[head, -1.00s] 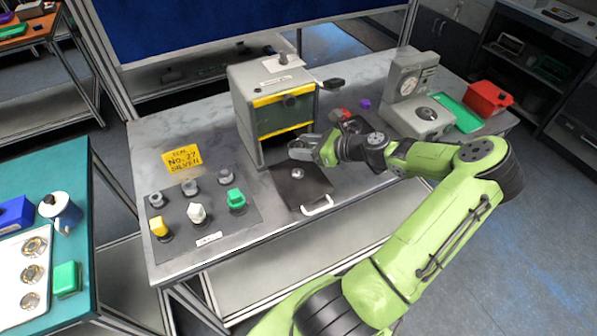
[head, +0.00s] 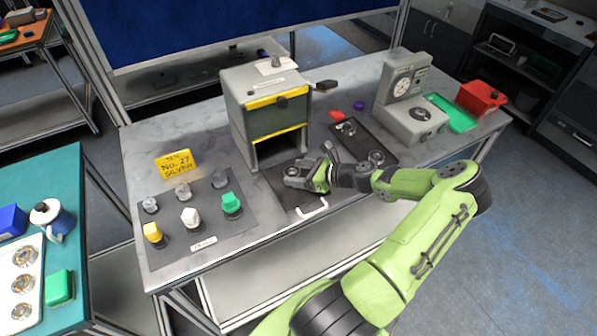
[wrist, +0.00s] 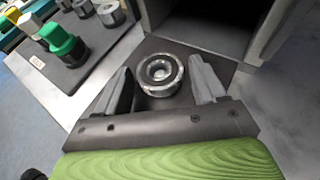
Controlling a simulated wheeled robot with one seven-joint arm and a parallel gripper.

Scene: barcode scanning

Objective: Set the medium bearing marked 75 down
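A ring-shaped metal bearing (wrist: 160,72) lies on a dark plate (wrist: 190,56) in the wrist view. No marking on it can be read. My gripper (wrist: 162,75) has its two fingers spread, one on each side of the bearing, with a visible gap at both sides. In the head view, my gripper (head: 291,175) is low over the dark plate (head: 277,187) with the white handle, in front of the grey box. It hides the bearing there.
The grey box (head: 240,100) with yellow bands has an open front just behind my gripper. A mat (head: 160,253) with several knobbed pieces lies left. A dark tray (head: 362,140) holding round parts lies right, near a grey dial gauge (head: 405,92).

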